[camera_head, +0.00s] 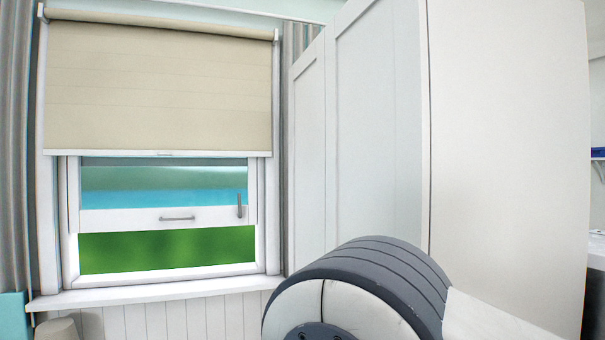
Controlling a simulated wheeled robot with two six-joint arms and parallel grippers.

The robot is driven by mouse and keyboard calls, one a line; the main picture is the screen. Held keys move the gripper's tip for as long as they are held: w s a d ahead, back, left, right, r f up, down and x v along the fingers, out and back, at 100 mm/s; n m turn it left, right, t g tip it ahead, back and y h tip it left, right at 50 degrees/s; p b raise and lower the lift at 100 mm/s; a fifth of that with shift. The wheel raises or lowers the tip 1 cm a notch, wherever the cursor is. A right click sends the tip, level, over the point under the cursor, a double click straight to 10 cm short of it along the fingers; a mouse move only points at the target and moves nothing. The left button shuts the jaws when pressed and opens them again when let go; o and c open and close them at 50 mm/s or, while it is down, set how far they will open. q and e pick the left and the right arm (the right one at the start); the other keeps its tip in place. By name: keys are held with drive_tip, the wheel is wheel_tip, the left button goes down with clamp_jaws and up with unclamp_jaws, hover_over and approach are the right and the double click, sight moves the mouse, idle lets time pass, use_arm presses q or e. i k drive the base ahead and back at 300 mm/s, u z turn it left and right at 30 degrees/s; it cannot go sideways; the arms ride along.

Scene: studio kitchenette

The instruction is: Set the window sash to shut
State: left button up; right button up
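The window sash (130,219) is a white frame with a glass pane. It is partly raised: its bottom rail is well above the sill (150,294), and a green gap (168,250) shows beneath it. A grey bar handle (177,218) is on the bottom rail, and a grey upright latch (239,206) is at its right end. A beige roller blind (160,88) covers the upper window and hides the top of the sash. Neither gripper shows in the head view; only a part of my own arm is at the lower right.
Tall white cabinet panels (375,130) stand right of the window, with a broad white side face (508,150) nearer me. Grey curtains (14,150) hang at the window's sides. A beige object (57,329) is below the sill at lower left.

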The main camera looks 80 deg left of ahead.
sight(146, 218)
drive_tip(key=u, duration=3.35)
